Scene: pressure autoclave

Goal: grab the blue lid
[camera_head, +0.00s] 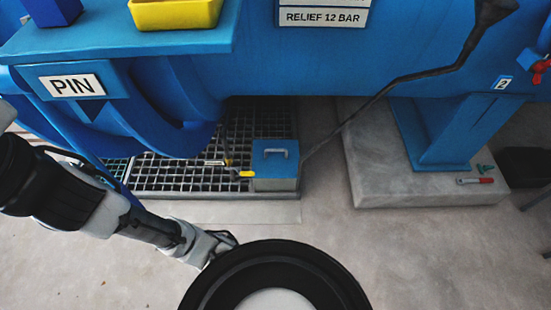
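The blue lid (274,150) has a grey bar handle on top and sits on a small grey box (276,184). The box stands at the right front corner of the dark floor grating, below the large blue vessel. My arm reaches in from the left. Its far end, with my gripper (226,240), is in front of the lid and to its lower left, apart from it. The fingers do not show clearly, so I cannot tell if they are open or shut. The lid's top and handle are in plain view.
The blue vessel (350,60) overhangs the grating (180,178). A long dark rod (390,90) slants from near the box to the upper right. Small yellow-ended items (246,174) lie left of the box. A concrete plinth (375,180) stands right.

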